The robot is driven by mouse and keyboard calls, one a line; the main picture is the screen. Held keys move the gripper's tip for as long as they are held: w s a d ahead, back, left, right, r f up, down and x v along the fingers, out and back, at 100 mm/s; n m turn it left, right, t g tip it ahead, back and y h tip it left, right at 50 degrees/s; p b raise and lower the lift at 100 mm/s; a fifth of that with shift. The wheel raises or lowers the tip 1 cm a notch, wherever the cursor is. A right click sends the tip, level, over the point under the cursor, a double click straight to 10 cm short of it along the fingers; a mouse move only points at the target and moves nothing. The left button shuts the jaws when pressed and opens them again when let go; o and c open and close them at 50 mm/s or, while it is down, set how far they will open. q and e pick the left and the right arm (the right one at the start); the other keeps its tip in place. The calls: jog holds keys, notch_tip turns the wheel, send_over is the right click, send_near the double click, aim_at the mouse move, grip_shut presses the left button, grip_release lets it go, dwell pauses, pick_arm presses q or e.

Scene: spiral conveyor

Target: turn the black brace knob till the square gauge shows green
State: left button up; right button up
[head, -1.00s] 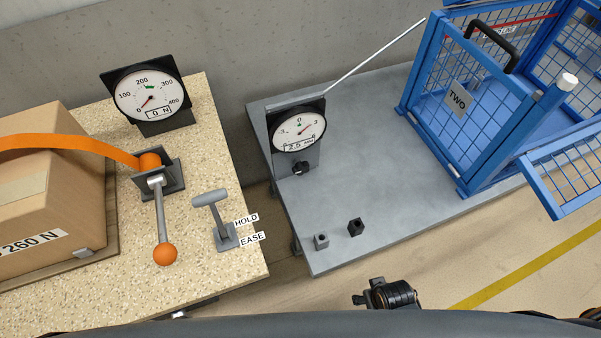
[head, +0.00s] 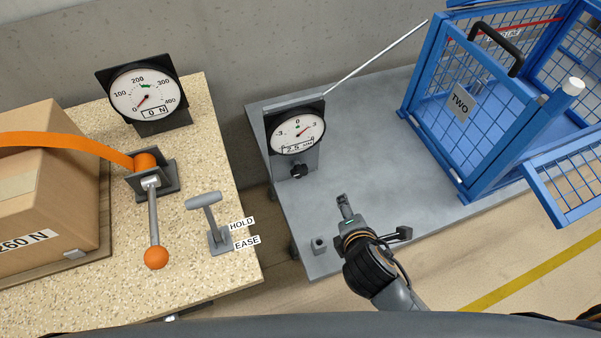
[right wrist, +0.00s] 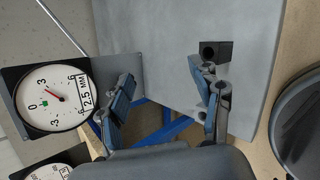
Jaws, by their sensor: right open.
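The black brace knob (head: 298,171) sits on a grey upright plate under the gauge with the black square housing (head: 297,129). This gauge reads 2.5 mm; its red needle points toward 3, away from the small green mark at 0. The gauge also shows sideways in the right wrist view (right wrist: 50,98), where I cannot make out the knob near the finger. My right gripper (head: 373,217) is open and empty over the grey table, to the right of and nearer than the knob. Its spread fingers show in the right wrist view (right wrist: 162,92). My left gripper is out of view.
A dark block with a hole (right wrist: 214,50) is by one finger. A blue cage (head: 480,110) stands right. The left bench holds a 0 N gauge (head: 146,93), orange-ended lever (head: 154,225) and grey lever (head: 210,215).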

aim_at(300, 173)
jog(key=w+a+n+t+y, duration=0.35)
jog(key=a+n, duration=0.45)
jog(key=n, duration=1)
jog(key=b+x, duration=0.1)
jog(key=x, duration=1.2)
jog(key=shift+s+a+f+b, duration=0.1)
jog(key=shift+a+f+b, duration=0.05)
jog(key=shift+f+b, duration=0.15)
jog(key=shift+r, duration=0.1)
jog(key=c, duration=1.2)
jog(key=shift+o, duration=0.2)
